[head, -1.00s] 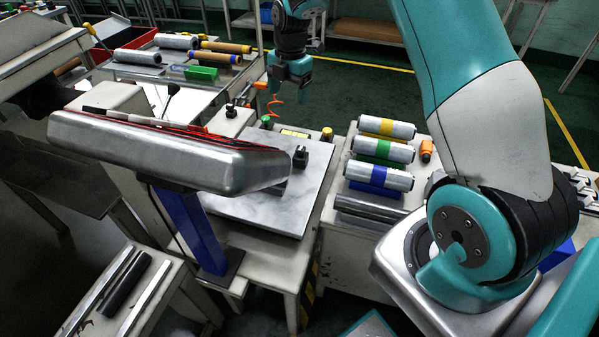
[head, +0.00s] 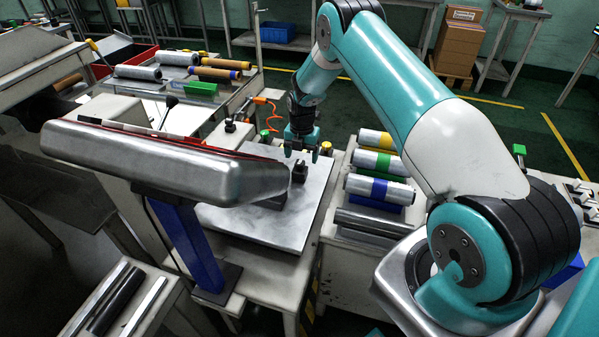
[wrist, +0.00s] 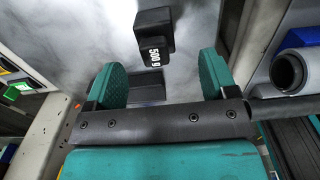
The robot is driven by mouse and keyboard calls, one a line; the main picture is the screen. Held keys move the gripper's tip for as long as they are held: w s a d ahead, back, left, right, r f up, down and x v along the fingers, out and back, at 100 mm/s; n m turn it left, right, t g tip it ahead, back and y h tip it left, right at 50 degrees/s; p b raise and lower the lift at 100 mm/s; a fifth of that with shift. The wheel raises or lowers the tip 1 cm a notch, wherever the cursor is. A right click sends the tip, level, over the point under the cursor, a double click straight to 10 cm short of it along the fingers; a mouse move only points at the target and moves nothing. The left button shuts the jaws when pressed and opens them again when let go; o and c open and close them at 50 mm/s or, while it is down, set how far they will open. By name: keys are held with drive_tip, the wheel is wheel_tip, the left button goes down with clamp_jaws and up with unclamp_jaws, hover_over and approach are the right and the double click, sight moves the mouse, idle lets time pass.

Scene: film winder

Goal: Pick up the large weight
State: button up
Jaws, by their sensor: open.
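The large weight (head: 299,172) is a small black block with a knob-like top, standing on the grey marbled plate (head: 312,205). In the wrist view the weight (wrist: 154,36) carries a white "500 g" mark and lies just beyond the fingertips, roughly between their lines. My gripper (head: 301,151) is open and empty, above the plate and close to the weight. In the wrist view its two teal fingers (wrist: 162,75) are spread wide, with a second dark block (wrist: 147,88) seen between them. I cannot tell what that block is.
A large metal-cased panel (head: 165,160) on a blue post overhangs the plate's left side. Film rolls (head: 380,163) with coloured bands lie to the right. A tray table (head: 245,85) with more rolls stands behind. An orange coiled cable (head: 270,108) hangs behind my gripper.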

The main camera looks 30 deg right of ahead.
sight(300, 162)
drive_tip(key=f, duration=0.5)
drive_tip(key=shift+w+a+f+p, duration=0.15)
drive_tip(key=shift+w+a+p, duration=0.05)
drive_tip(key=shift+a+p, duration=0.1)
drive_tip(key=shift+c, duration=0.3)
drive_tip(key=c, duration=1.1)
drive_tip(key=shift+d, duration=0.1)
drive_tip(key=shift+c, duration=1.4)
drive_tip(key=shift+r, duration=0.2)
